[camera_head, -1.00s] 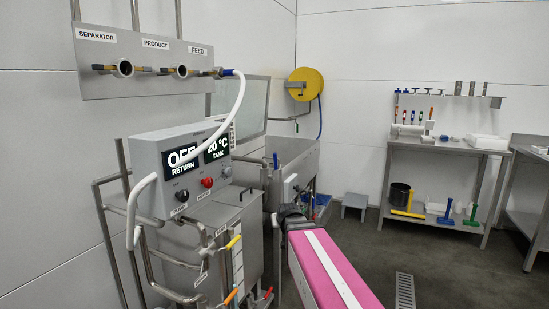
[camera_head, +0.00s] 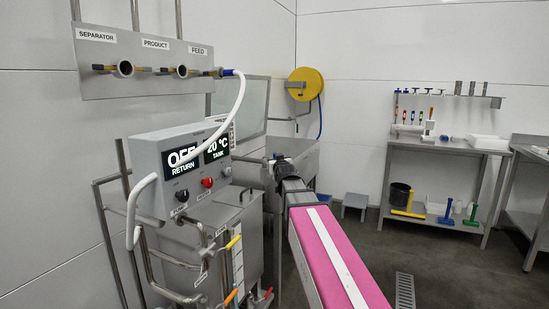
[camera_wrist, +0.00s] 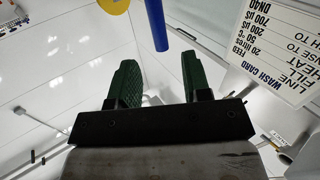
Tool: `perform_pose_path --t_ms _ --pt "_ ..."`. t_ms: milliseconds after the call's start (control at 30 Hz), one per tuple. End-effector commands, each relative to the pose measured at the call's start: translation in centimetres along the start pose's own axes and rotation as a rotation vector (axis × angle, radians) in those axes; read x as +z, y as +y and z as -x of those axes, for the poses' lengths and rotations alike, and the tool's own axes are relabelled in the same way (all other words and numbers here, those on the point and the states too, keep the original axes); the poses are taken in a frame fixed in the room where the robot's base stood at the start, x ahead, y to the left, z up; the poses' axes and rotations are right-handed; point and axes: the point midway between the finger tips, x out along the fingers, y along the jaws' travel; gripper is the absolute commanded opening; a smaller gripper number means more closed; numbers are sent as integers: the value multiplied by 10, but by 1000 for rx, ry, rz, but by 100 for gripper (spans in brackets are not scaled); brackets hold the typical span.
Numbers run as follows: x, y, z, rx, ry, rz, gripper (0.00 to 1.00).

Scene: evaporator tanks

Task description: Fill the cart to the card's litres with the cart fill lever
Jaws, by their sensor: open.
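A blue rod (camera_wrist: 149,24), which looks like the grip of a lever, shows in the wrist view just beyond and between my finger ends. My gripper (camera_wrist: 160,58) has its two green fingers apart, with nothing between them. The rod's contact with a finger cannot be told. In the head view a dark blue upright end (camera_head: 277,156) shows beside my wrist, and my fingers are hidden. The wash card (camera_wrist: 290,45) is upside down at the right of the wrist view and lists 20 litres, 50 °C and 200 µS.
A grey control box (camera_head: 180,167) reads OFF for return and 20 °C for tank. A white hose (camera_head: 238,105) arcs over it from the labelled wall panel (camera_head: 140,62). Pipes and coloured valve handles stand front left. A yellow hose reel (camera_head: 305,84) hangs behind. Open floor lies right.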

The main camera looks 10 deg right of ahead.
Motion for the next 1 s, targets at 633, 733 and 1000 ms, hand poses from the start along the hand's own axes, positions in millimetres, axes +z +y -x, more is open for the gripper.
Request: perform_pose_path --t_ms 633,733,1000 --pt "1 0 -89 0 -1 0 44" --pt "1 0 -89 0 -1 0 44" --pt "1 0 -89 0 -1 0 0"
